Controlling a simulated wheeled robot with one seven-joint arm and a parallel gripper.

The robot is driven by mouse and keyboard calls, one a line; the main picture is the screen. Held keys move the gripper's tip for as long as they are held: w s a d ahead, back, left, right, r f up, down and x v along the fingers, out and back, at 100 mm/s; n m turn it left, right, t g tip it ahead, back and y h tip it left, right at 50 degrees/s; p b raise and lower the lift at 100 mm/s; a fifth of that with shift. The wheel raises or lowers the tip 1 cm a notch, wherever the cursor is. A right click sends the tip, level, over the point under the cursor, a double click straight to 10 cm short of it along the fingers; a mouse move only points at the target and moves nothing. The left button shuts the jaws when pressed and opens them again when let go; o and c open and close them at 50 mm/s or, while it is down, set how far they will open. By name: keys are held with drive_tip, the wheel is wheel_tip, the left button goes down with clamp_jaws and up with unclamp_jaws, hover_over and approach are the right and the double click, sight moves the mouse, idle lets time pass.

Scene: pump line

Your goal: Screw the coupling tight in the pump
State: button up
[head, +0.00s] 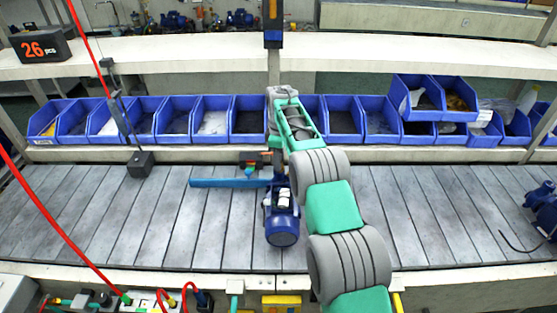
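A blue pump (282,222) with a round motor end stands on the slatted conveyor at the centre. A light blue bar (230,182) reaches out to the left beside its upper end. My green and grey arm rises from the bottom right, and its wrist bends down behind the pump. My gripper (278,165) is down at the pump's far end. Its fingers are mostly hidden and too small to tell open from shut. I cannot make out the coupling or whether it sits in the pump. A small teal and orange part (250,169) shows just left of the gripper.
A row of blue bins (174,118) with small parts lines the back of the conveyor (120,220). Another blue pump (543,205) stands at the right edge. A red cable (62,232) and a hanging dark box (140,164) are at left.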

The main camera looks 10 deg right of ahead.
drive_tip(key=n, duration=0.2)
drive_tip(key=shift+n, duration=0.3)
drive_tip(key=n, duration=0.2)
drive_tip(key=shift+n, duration=0.7)
drive_tip(key=n, duration=0.3)
drive_tip(key=shift+n, duration=0.3)
drive_tip(key=shift+c, duration=0.5)
